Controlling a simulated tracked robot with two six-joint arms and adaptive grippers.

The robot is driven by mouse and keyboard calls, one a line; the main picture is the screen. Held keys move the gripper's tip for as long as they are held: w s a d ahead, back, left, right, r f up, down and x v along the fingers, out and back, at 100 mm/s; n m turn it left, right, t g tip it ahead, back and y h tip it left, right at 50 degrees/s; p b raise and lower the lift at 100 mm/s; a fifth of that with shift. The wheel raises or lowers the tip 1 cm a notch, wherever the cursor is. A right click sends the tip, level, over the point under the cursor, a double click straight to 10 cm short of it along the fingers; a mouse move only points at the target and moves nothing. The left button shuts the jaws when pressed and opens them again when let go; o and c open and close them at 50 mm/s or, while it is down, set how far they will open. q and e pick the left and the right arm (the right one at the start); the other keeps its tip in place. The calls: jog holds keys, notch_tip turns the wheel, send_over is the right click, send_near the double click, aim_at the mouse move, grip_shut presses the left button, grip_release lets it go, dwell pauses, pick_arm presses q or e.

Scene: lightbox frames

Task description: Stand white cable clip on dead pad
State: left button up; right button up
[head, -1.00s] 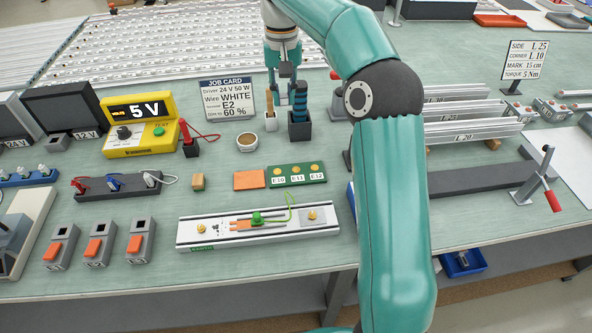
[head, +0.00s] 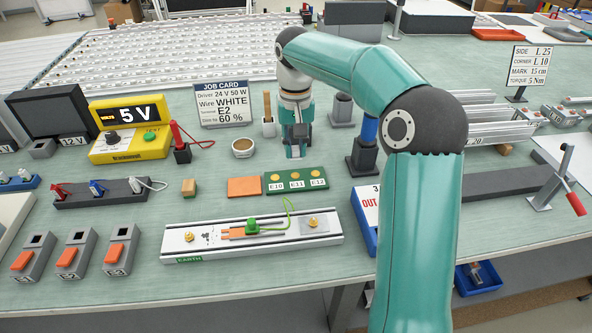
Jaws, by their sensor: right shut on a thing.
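My right gripper (head: 296,152) points down just behind the green board (head: 296,181) with round gold pads marked E10, E11 and E12. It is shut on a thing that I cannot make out. A white clip (head: 135,185) with a white lead sits at the right end of a dark rack (head: 106,197), after a red and a blue one. A pale strip (head: 197,249) in front carries a gold pad (head: 189,237), dark specks, an orange piece with a green clip (head: 252,226), and another gold pad (head: 313,222). No label tells which pad is dead. My left gripper is not visible.
An orange square (head: 244,187) lies left of the green board, with a small wooden block (head: 188,187) farther left. A round cup (head: 243,147) is behind. A blue-handled tool (head: 369,129) stands on the right, near a blue tray (head: 361,222) partly behind my arm.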

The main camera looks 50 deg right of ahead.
aim_at(295, 176)
jog(key=shift+f+b, duration=0.35)
jog(key=shift+f, duration=2.7)
jog(key=shift+f, duration=0.15)
jog(key=o, duration=0.8)
jog(key=shift+c, duration=0.2)
notch_tip(295, 176, up, 12)
jog(key=shift+r+p, duration=0.15)
jog(key=shift+p, duration=1)
